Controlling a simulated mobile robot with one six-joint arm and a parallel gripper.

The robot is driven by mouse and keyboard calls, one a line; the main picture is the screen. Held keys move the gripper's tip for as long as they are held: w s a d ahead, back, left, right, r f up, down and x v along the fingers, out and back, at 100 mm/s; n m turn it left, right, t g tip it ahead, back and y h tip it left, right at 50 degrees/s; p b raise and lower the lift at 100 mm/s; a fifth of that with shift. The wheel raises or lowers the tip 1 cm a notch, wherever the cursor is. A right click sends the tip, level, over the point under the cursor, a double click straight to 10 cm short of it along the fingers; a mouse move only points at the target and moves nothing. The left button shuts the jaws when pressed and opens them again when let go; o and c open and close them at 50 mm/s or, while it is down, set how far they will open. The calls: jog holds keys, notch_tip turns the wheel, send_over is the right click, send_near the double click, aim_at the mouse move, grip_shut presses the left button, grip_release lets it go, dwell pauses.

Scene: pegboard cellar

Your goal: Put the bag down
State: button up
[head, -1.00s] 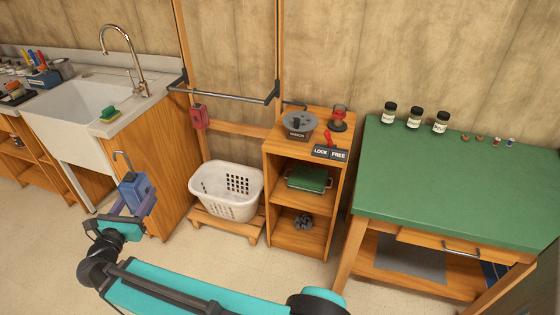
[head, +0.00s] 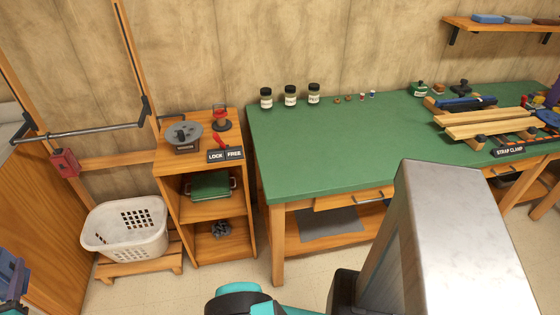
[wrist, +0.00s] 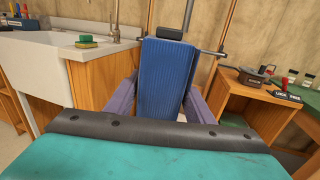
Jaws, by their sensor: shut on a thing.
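The bag (wrist: 166,72) is blue with a ribbed face and stands upright between the two purple fingers of my gripper (wrist: 161,103) in the wrist view. The fingers are shut on it from both sides. In the head view the bag (head: 10,268) and my gripper (head: 14,290) show only partly, at the lower left edge. The bag is held up in the air, clear of the furniture. Its underside is hidden in the wrist view.
A white basket (head: 124,226) sits on a low wooden stand. Beside it is a wooden shelf unit (head: 164,160) with a grey round device on top. A green-topped workbench (head: 330,150) has a clear middle, with jars behind and clamped boards at right. A sink (wrist: 38,55) is at left.

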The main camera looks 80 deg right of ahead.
jog(key=s+d+m+g+h+b, duration=0.1)
jog(key=s+d+m+g, duration=0.35)
jog(key=d, duration=0.85)
jog(key=s+d+m+g+h+b, duration=0.15)
jog(key=s+d+g, duration=0.45)
jog(key=d, duration=0.7)
jog(key=s+d+m+g+h+b, duration=0.15)
jog(key=s+d+m+g, duration=0.35)
jog(key=d, duration=0.8)
jog(key=s+d+m+g+y+b, duration=0.1)
jog(key=s+d+m+g+y, duration=0.2)
jog(key=s, duration=1)
jog(key=s+d+f+m+g+y+b, duration=0.1)
jog(key=s+d+m+g+y+b, duration=0.1)
jog(key=s+d, duration=0.6)
jog(key=s+d+f+m+g+y+b, duration=0.1)
jog(key=s+d+m+g+y, duration=0.3)
jog(key=s, duration=1.4)
jog(key=d+g+y, duration=0.1)
jog(key=g, duration=0.2)
jog(key=shift+s+d+m+y+b, duration=0.2)
jog(key=shift+d+m+y+b, duration=0.15)
jog(key=shift+m+y, duration=0.05)
jog(key=shift+f, duration=0.1)
